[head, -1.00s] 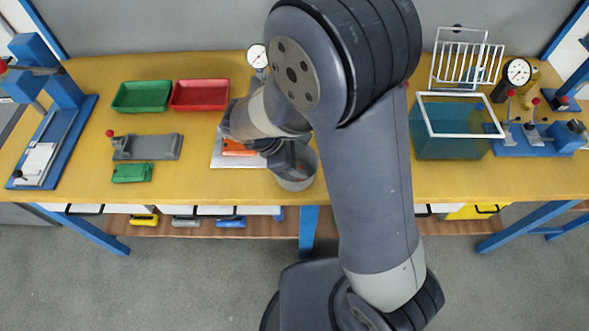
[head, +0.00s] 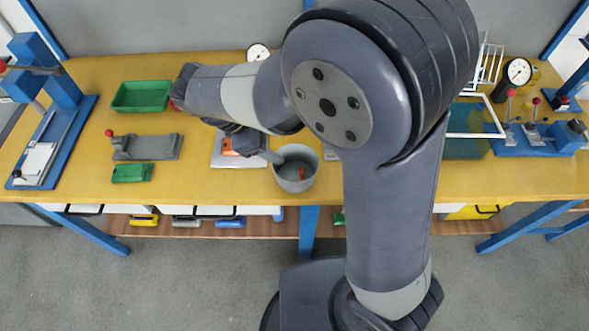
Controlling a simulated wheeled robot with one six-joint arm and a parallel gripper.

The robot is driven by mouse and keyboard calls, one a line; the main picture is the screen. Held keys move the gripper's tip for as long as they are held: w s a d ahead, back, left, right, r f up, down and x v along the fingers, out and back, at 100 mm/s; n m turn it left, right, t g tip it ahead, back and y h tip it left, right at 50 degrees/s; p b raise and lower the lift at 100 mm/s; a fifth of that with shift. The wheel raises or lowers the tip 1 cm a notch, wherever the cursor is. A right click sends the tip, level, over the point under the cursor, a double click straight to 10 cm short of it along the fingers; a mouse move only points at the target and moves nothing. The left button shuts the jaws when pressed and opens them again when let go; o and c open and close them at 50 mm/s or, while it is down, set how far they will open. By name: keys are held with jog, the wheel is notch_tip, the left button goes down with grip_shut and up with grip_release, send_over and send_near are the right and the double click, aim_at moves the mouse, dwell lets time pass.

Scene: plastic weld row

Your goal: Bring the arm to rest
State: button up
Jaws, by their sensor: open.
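My arm reaches over the yellow workbench (head: 240,185) in the head view. Its elbow is high at the upper middle and its forearm points left. A small orange-red piece (head: 301,173) shows inside the bin. Another orange piece (head: 228,147) is on a pale plate (head: 222,162) left of the gripper.
A green tray (head: 142,96), a grey clamp fixture (head: 150,146) and a small green box (head: 131,173) stand left. A blue press (head: 55,80) is far left. The blue tank (head: 465,148), partly hidden by my arm, and toggle clamps (head: 535,135) are right. The front bench strip is clear.

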jog(key=x, duration=1)
jog(key=r+p, duration=0.4)
jog(key=shift+w+d+r+p, duration=0.1)
jog(key=shift+d+r+p, duration=0.15)
jog(key=shift+r+p, duration=0.1)
jog(key=shift+f, duration=0.1)
